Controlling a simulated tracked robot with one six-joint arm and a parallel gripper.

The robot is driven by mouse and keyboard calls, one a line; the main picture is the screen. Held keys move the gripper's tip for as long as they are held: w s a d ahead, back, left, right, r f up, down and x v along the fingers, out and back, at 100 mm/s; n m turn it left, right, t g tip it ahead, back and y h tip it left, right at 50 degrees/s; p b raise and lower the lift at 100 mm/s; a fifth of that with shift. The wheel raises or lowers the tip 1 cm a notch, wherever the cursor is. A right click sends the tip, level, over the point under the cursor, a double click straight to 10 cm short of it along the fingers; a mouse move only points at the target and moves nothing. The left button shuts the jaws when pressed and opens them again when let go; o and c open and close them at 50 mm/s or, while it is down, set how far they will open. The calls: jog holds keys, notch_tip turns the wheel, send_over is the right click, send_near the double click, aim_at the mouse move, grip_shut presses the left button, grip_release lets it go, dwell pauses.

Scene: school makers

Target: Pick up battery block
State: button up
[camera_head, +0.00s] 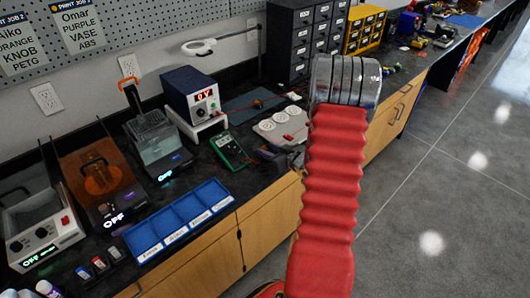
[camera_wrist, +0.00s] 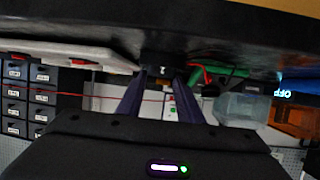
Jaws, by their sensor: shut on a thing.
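The battery block (camera_wrist: 162,67) is a small dark block with a white mark, seen at the upper middle of the wrist view. My gripper (camera_wrist: 162,84) has its two dark fingers on either side of it and is shut on it. The wrist view is upside down, with the dark bench top along its upper side. The block appears at or very close to the bench top; I cannot tell whether it touches. In the head view my red arm hides most of the gripper, and I cannot make out the block there.
A white power strip (camera_head: 280,127), a green multimeter (camera_head: 230,151) and a blue divided tray (camera_head: 180,221) lie nearby on the black bench. A power supply (camera_head: 194,97) stands behind. Black drawers (camera_head: 290,45) stand farther along. Open floor (camera_head: 440,190) lies to the right.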

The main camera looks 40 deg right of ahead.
jog(key=shift+r, duration=0.15)
notch_tip(320, 180, up, 10)
dwell(0.7)
dwell(0.6)
jog(key=w+a+r, duration=0.2)
jog(key=w+a, duration=0.5)
jog(key=a, duration=0.3)
jog(key=w+a+r+y, duration=0.1)
jog(key=a+r, duration=0.1)
jog(key=a, duration=2.5)
jog(key=shift+w+a+n, duration=0.15)
jog(key=shift+w+n, duration=0.15)
jog(key=shift+n, duration=0.1)
